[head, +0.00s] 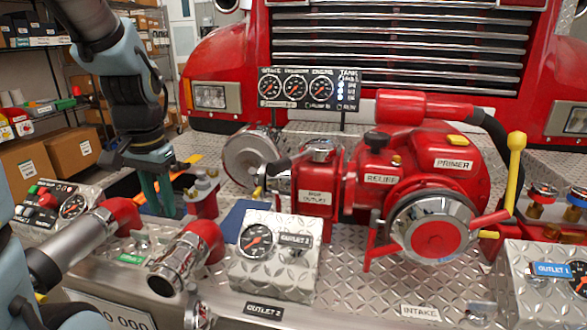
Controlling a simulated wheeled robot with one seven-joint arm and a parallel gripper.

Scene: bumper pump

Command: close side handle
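The side outlet (318,192) is a red fitting with a white label on the left of the red pump. On its left is a small handle with a dark knob (279,166) and a yellow end beside it; I cannot tell its exact position. My gripper (160,212) points down at the left, apart from this handle and to its left, close to a small red fitting with a silver top (204,190). Its teal fingers look spaced apart with nothing seen between them, though the tips are partly hidden behind the red-ended pipe.
Red-ended metal pipes (190,255) and a metal gauge box (272,252) stand in front. A round chrome cap (251,155) is behind the handle. A yellow lever (515,165) rises at the right. The truck's grille is behind.

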